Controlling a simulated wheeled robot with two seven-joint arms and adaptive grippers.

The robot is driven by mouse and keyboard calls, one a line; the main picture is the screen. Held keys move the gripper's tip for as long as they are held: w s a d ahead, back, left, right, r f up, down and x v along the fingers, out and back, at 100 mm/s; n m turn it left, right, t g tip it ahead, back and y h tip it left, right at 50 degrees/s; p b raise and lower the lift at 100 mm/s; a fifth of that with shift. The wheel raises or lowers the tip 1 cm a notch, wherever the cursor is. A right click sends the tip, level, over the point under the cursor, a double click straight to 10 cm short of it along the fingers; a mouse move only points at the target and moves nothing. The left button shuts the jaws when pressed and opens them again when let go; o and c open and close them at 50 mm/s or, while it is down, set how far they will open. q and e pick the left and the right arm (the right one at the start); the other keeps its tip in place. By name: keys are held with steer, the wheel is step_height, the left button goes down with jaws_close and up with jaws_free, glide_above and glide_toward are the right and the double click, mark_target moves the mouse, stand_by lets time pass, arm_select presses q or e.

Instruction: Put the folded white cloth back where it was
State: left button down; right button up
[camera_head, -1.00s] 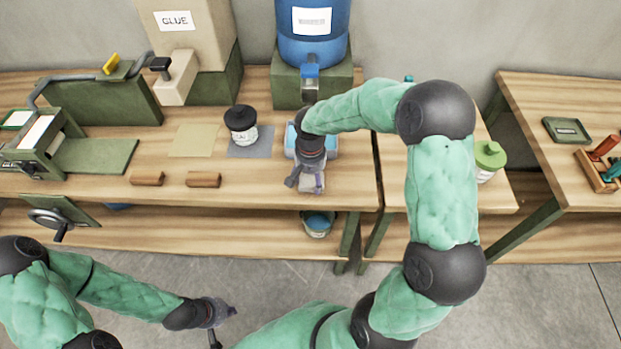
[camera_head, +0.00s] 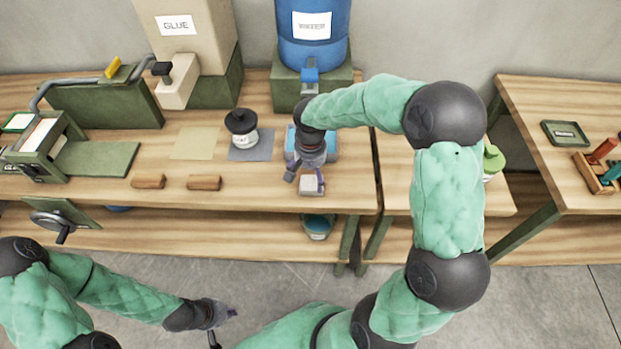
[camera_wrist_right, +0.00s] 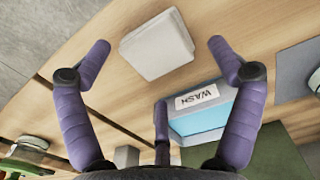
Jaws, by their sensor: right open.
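The folded white cloth (camera_head: 311,186) lies flat near the front edge of the middle bench, just in front of the blue tray marked WASH (camera_head: 331,146). The cloth also shows whole in the right wrist view (camera_wrist_right: 157,45), with no finger touching it. My right gripper (camera_head: 305,176) is open and empty, just above and behind the cloth, and hides part of the tray. In the right wrist view its purple fingers (camera_wrist_right: 160,68) are spread wide. My left gripper (camera_head: 222,324) is over the floor at the lower left, its fingers apart and empty.
Two brown blocks (camera_head: 204,183) lie near the front edge. A blue barrel (camera_head: 314,35) stands behind. A green-lidded bottle (camera_head: 492,162) is partly behind my right arm.

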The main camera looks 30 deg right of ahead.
mark_target(310, 183)
step_height(310, 183, up, 8)
steer(key=p, duration=0.1)
steer(key=shift+r+p, duration=0.15)
steer(key=shift+p, duration=0.15)
stand_by(1.3)
